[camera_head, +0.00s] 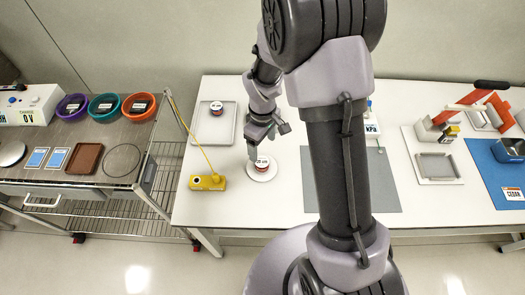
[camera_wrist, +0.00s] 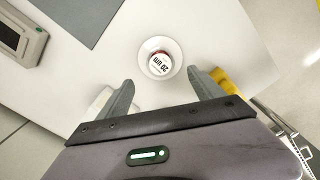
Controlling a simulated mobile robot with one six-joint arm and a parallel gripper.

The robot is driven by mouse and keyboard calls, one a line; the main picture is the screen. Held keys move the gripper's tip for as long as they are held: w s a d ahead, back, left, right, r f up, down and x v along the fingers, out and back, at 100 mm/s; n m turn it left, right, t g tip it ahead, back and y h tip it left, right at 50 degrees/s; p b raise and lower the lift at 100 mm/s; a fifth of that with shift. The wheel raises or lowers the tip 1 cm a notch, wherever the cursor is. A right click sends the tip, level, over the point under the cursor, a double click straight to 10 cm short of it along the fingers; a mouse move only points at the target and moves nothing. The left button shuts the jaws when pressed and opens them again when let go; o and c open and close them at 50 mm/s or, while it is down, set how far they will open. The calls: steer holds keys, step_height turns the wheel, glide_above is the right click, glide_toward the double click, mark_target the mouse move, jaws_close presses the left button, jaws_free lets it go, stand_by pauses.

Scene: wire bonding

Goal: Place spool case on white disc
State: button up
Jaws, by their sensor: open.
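The spool case (camera_head: 262,163) is a small round case with a white labelled top and a red side. It sits on the white disc (camera_head: 262,175) on the white table. In the wrist view the spool case (camera_wrist: 160,64) rests inside the rim of the white disc (camera_wrist: 146,46), and its label reads "20 um". My gripper (camera_wrist: 160,90) is open and empty, with its two fingers apart on either side below the case in the picture. In the head view my gripper (camera_head: 256,148) is just above the case and partly hides it.
A yellow block (camera_head: 208,183) with a cord stands left of the disc. A grey tray (camera_head: 214,133) holding another round case (camera_head: 216,107) is behind it. A grey mat (camera_head: 385,190) lies to the right. A cart with coloured bowls (camera_head: 105,106) stands at the left.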

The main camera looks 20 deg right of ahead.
steer(key=s+a+r+m+t, duration=0.1)
steer(key=s+r+m+t, duration=0.2)
steer(key=r, duration=1.2)
steer(key=s+a+r+m+t+y, duration=0.2)
steer(key=s+r+m, duration=0.7)
steer(key=s, duration=0.7)
step_height(320, 180, up, 3)
steer(key=shift+a+r+t, duration=0.1)
steer(key=shift+a+t, duration=0.3)
steer(key=shift+a, duration=0.1)
steer(key=shift+w, duration=0.1)
step_height(320, 180, down, 8)
steer(key=b, duration=0.7)
steer(key=shift+b, duration=0.35)
steer(key=shift+r, duration=0.1)
